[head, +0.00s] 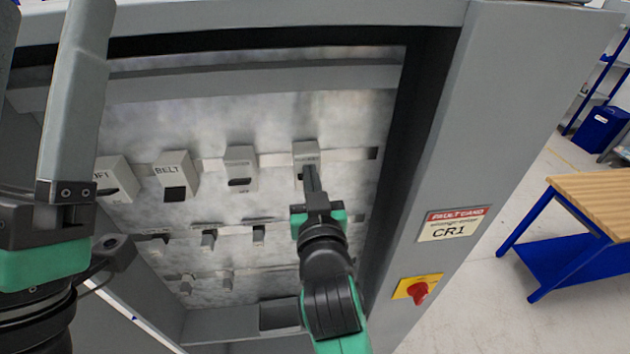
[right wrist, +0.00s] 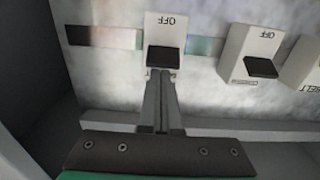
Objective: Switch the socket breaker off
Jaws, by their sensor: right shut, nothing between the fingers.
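A row of light grey breakers runs along the cabinet's back panel. My right gripper (head: 312,180) is shut and empty, its fingertips at the rightmost breaker (head: 305,149), whose label I cannot read in the head view. In the right wrist view that breaker (right wrist: 165,29) shows an upside-down OFF and a black switch (right wrist: 164,59). The shut fingertips (right wrist: 162,74) are right at the switch's edge; I cannot tell whether they touch. My left gripper (head: 48,25) is at the far left, large and close, with its fingers apart and nothing seen between them.
Further left are another breaker (head: 240,157), the BELT breaker (head: 173,160) and one at the left end (head: 118,170). Smaller parts sit in rows below. The cabinet's right frame (head: 480,120) carries a CR1 sign (head: 452,225) and a red rotary switch (head: 418,291).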

